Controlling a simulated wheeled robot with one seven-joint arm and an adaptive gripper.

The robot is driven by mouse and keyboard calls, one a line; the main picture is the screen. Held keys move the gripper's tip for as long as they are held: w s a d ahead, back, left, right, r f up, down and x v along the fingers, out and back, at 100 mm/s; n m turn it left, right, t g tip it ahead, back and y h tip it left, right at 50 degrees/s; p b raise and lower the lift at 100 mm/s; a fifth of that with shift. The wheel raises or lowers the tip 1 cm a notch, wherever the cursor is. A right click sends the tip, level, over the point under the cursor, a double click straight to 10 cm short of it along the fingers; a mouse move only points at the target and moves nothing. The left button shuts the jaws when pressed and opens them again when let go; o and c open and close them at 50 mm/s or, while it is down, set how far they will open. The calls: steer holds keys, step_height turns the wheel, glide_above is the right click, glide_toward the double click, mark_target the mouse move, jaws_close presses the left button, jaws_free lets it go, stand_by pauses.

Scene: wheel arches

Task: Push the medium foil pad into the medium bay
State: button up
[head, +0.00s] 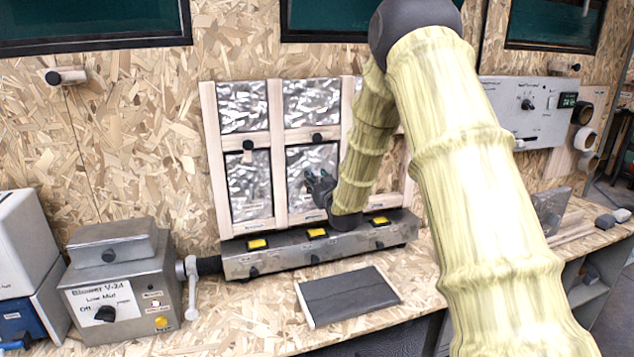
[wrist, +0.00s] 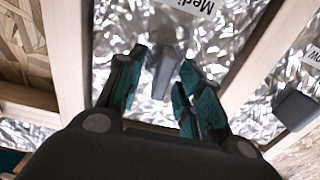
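The medium foil pad is a crinkled silver panel with a label reading "Medi…", upside down in the wrist view (wrist: 225,40). In the head view it appears to be the lower middle panel (head: 300,162), in the medium bay of the pale wooden frame (head: 277,150). A grey handle (wrist: 161,75) stands out from it. My gripper (head: 316,180) is in front of this panel. In the wrist view its fingers (wrist: 160,78) are spread either side of the handle, with gaps visible. My arm and gripper hide part of the panel; I cannot tell how deep it sits.
Other foil panels fill neighbouring bays, including the lower left one (head: 250,190). A metal box with yellow switches (head: 290,255) runs below the frame. A dark flat pad (head: 348,295) lies on the bench. A blower unit (head: 120,290) stands left; a grey control panel (head: 515,105) is right.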

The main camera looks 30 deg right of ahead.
steer(key=v, duration=2)
steer(key=shift+b, duration=0.35)
steer(key=shift+s+d+f, duration=0.1)
steer(key=shift+f, duration=0.1)
stand_by(0.4)
